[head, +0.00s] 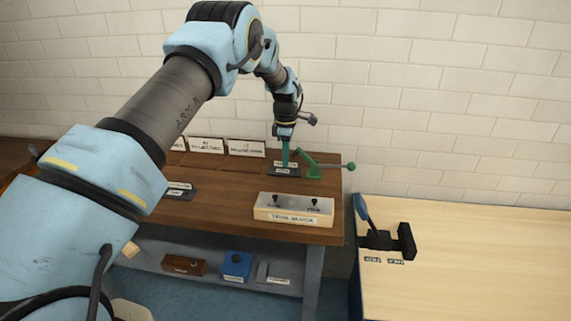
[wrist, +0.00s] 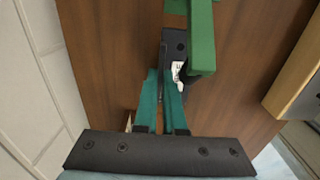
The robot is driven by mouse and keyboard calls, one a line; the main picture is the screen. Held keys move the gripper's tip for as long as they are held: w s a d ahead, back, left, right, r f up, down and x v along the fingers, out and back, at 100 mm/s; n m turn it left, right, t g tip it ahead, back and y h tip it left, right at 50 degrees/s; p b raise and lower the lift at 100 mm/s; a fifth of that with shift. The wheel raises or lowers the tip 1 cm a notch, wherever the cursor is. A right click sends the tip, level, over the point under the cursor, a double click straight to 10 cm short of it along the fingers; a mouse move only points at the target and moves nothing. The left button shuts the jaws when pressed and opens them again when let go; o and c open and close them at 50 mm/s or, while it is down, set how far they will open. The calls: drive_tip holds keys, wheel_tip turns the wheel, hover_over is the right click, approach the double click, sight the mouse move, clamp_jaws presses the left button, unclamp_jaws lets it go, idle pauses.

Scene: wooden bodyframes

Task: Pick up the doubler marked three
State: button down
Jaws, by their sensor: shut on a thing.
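My gripper (head: 286,163) points down over the back right of the wooden bench, with its green fingers close together. In the wrist view the fingertips (wrist: 161,74) are shut on a thin piece, mostly hidden between them, which I take to be the doubler; its mark cannot be read. A dark block (head: 285,173) with small white labels sits right under the fingers.
A green toggle clamp (head: 312,170) stands close right of my gripper. A pale box (head: 294,208) with two black knobs is at the bench front. Another dark labelled block (head: 180,191) lies left. White sign cards (head: 246,148) stand behind. A pale table (head: 470,265) is right.

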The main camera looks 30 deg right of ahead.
drive_tip(key=shift+r+b, duration=0.3)
drive_tip(key=shift+r, duration=0.2)
wheel_tip(320, 180, up, 2)
drive_tip(key=shift+r+b, duration=0.15)
drive_tip(key=shift+b, duration=0.5)
drive_tip(key=w+a+b, duration=0.1)
drive_tip(key=a, duration=0.4)
drive_tip(key=w+a+b, duration=0.2)
drive_tip(key=a, duration=0.4)
drive_tip(key=w+a+b, duration=0.1)
drive_tip(key=a, duration=0.5)
drive_tip(key=shift+w+a+r, duration=0.1)
drive_tip(key=shift+w+a, duration=0.1)
drive_tip(key=shift+w, duration=0.1)
drive_tip(key=shift+r, duration=0.1)
drive_tip(key=shift+a, duration=0.1)
drive_tip(key=shift+w+a+r+p, duration=0.15)
drive_tip(key=shift+w+a+p, duration=0.05)
drive_tip(key=shift+w+p, duration=0.1)
drive_tip(key=shift+w+a+r+p, duration=0.2)
drive_tip(key=shift+w+a+p, duration=0.1)
drive_tip(key=shift+w+a, duration=0.3)
drive_tip(key=shift+w+a+r+p, duration=0.15)
drive_tip(key=shift+w+a+p, duration=0.2)
drive_tip(key=shift+a, duration=0.3)
drive_tip(key=shift+r, duration=0.1)
